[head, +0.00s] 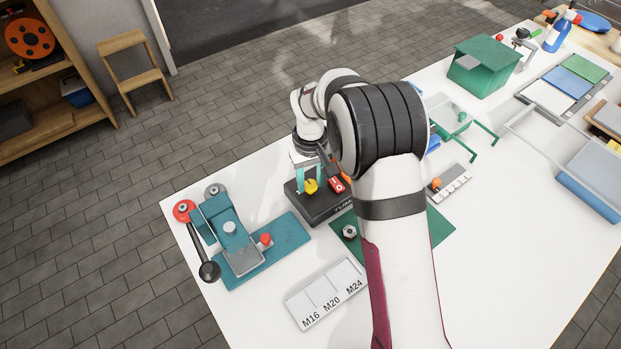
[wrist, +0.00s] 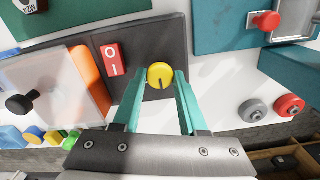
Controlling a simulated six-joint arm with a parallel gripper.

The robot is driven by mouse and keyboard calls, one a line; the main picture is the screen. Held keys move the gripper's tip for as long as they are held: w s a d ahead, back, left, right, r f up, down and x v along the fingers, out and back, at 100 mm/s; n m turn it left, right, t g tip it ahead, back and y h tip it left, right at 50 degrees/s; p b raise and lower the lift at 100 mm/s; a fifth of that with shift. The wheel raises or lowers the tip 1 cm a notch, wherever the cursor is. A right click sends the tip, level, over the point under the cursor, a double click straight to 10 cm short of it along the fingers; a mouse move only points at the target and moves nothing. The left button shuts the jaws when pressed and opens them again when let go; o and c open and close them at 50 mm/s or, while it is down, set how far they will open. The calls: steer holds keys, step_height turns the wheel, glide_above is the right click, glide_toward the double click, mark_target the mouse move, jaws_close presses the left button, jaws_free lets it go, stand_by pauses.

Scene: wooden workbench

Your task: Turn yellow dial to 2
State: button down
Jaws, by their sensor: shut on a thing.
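The yellow dial (head: 311,187) sits on a dark control box (head: 301,203) at the bench's far edge. In the wrist view the dial (wrist: 159,72) is round, with a dark pointer line on its face running toward the bottom of the picture. My gripper (head: 312,179) has one teal finger on each side of the dial and is shut on it. The wrist view shows the fingers of my gripper (wrist: 160,79) at the dial's left and right sides. No scale numbers can be read around the dial.
A red rocker switch marked O and I (wrist: 113,60) is close beside the dial. A teal fixture with a black-knobbed lever (head: 230,235) stands to the left. A tray labelled M16, M20, M24 (head: 318,278) and a hex nut (head: 350,232) lie nearer.

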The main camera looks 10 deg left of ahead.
mark_target(311, 184)
stand_by(0.3)
steer(key=shift+c, duration=2.2)
jaws_free()
step_height(311, 184, up, 16)
steer(key=shift+f, duration=0.1)
